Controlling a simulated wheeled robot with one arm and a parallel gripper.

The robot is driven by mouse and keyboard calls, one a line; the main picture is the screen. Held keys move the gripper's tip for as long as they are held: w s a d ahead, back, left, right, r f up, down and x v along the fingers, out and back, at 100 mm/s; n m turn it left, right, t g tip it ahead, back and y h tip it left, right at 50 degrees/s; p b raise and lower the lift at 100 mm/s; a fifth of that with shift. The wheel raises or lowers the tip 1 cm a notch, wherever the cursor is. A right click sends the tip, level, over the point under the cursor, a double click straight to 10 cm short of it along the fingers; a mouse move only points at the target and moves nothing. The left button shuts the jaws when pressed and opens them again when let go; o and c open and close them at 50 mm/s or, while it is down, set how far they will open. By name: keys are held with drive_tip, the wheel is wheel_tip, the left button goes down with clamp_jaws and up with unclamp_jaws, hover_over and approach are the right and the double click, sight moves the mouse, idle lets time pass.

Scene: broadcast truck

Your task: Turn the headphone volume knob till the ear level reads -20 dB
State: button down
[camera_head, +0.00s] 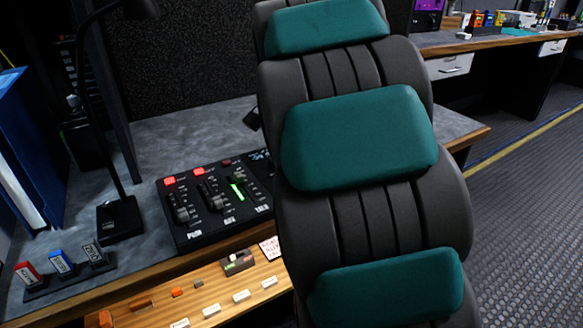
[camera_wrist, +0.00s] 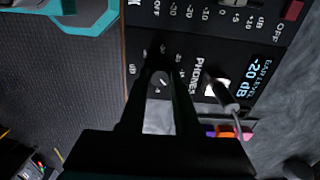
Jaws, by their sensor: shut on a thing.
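In the wrist view, the headphone volume knob (camera_wrist: 159,82) is a small dark round knob on the black panel (camera_wrist: 200,40), with scale marks around it. My gripper (camera_wrist: 164,74) reaches in from below, its two dark fingers on either side of the knob and shut on it. Their tips partly hide it. The ear level display (camera_wrist: 258,80) beside the PHONES label reads -20 dB in pale blue digits. In the head view, the black fader panel (camera_head: 212,222) stands on the desk. Its right end, the knob and my gripper are hidden there.
A grey plug (camera_wrist: 223,95) stands up from the panel near the knob. In the head view, a black lamp (camera_head: 120,218) stands left of the panel, and red, blue and black labelled blocks (camera_head: 61,263) sit in a rack. A wooden ledge (camera_head: 215,290) runs along the front.

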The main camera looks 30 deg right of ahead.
idle(0.4)
drive_tip(key=c, duration=0.6)
unclamp_jaws()
drive_tip(key=shift+r, duration=0.1)
drive_tip(key=shift+r, duration=3.8)
